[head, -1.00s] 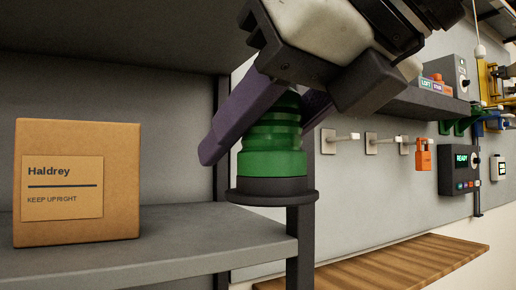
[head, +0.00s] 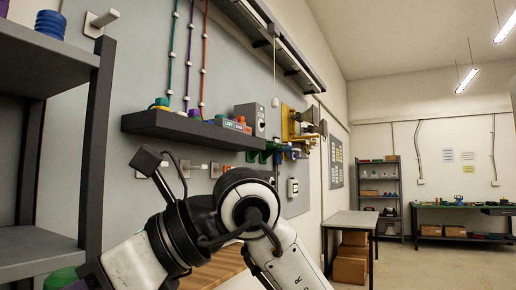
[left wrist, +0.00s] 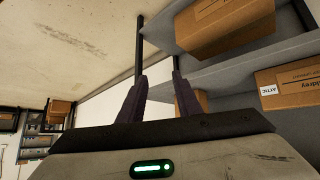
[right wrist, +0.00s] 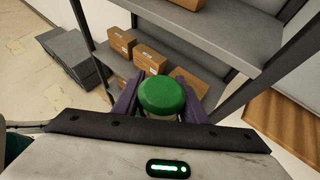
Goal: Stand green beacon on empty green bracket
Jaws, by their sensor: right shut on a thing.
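The green beacon (right wrist: 162,95) sits between the fingers of my right gripper (right wrist: 154,104) in the right wrist view, its rounded green top facing the camera. My right gripper is shut on it. In the head view a green piece (head: 62,278) at the lower left edge looks like the same beacon, mostly cut off. The green bracket (head: 256,156) is small on the grey wall panel, under the right end of the dark shelf and well apart from the beacon. My left gripper (left wrist: 159,80) is open and empty in the left wrist view.
The dark wall shelf (head: 185,130) carries several small coloured things and a grey box (head: 250,119). Blue and yellow fittings (head: 292,128) crowd beside the green bracket. A grey rack (head: 95,150) stands close at left. A wooden ledge (head: 215,271) lies below. Cartons (left wrist: 222,22) fill the rack shelves.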

